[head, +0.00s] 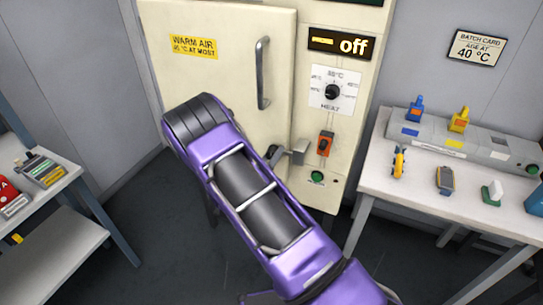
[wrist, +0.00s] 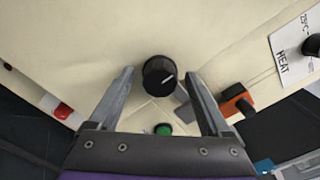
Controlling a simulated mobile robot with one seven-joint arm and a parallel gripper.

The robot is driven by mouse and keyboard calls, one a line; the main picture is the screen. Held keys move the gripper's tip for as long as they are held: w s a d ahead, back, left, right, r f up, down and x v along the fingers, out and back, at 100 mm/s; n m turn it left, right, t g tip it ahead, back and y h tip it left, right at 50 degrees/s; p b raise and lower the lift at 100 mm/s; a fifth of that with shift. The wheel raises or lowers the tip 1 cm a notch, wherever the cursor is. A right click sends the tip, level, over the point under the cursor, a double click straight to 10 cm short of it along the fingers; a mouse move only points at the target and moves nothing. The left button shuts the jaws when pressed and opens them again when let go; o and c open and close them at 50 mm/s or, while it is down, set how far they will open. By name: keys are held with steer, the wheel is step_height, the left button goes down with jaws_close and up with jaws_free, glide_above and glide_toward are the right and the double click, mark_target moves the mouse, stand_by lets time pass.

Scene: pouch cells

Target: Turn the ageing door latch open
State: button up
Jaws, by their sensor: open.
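The cream cabinet door (head: 225,65) has a vertical grey bar handle (head: 263,73) and stands closed. My purple arm hides most of the gripper in the head view.
A white bench (head: 390,190) stands right, a shelf (head: 60,250) left. Grey floor (head: 150,240) is open in front.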

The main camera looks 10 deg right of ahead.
steer(key=shift+w+d, duration=0.1)
steer(key=shift+w, duration=0.15)
jaws_close()
stand_by(0.3)
